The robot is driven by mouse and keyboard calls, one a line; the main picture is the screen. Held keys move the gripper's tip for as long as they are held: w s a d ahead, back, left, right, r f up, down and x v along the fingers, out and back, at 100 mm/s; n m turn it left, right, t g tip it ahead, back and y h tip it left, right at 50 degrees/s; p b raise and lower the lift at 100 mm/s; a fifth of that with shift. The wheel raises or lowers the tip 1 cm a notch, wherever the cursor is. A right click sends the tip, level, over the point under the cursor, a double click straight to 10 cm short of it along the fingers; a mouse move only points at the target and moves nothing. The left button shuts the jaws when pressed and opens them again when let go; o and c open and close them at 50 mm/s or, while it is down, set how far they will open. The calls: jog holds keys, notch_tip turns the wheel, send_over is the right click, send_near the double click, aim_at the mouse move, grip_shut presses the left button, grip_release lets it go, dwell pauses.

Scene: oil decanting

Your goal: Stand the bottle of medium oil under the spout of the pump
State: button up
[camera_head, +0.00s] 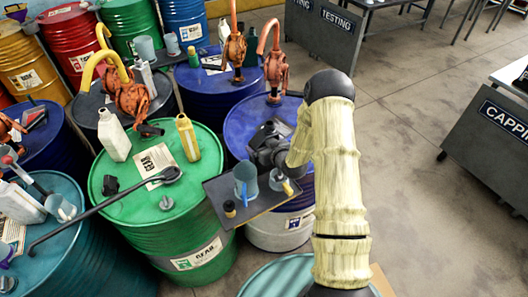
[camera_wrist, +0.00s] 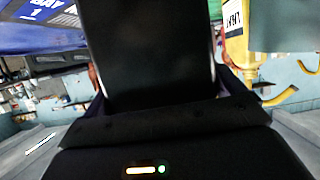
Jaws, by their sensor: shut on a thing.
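My gripper (camera_head: 268,145) is over the near blue drum, at the end of my pale-covered arm. In the wrist view, a smooth black object (camera_wrist: 150,50) fills the space between the fingers, and my gripper (camera_wrist: 152,85) is shut on it. It looks like a dark bottle, but its label is hidden. In the head view it merges with the black gripper, so its base contact cannot be told. An orange-red pump (camera_head: 276,68) with a curved spout stands on the same drum, just behind my gripper. Other pumps stand on the drums behind (camera_head: 235,50) and to the left (camera_head: 130,97).
A grey tray (camera_head: 262,207) holding a blue jug (camera_head: 245,183) juts out below my gripper. The green drum (camera_head: 130,218) bears a white jug (camera_head: 113,135), a yellow bottle (camera_head: 188,137) and a long dark tool (camera_head: 105,208). Open floor lies to the right.

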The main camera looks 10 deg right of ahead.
aim_at(264, 133)
jog(key=shift+w+r, duration=0.1)
jog(key=shift+r, duration=0.1)
notch_tip(264, 133, up, 9)
jog(key=b, duration=0.3)
jog(key=shift+r, duration=0.4)
dwell(0.4)
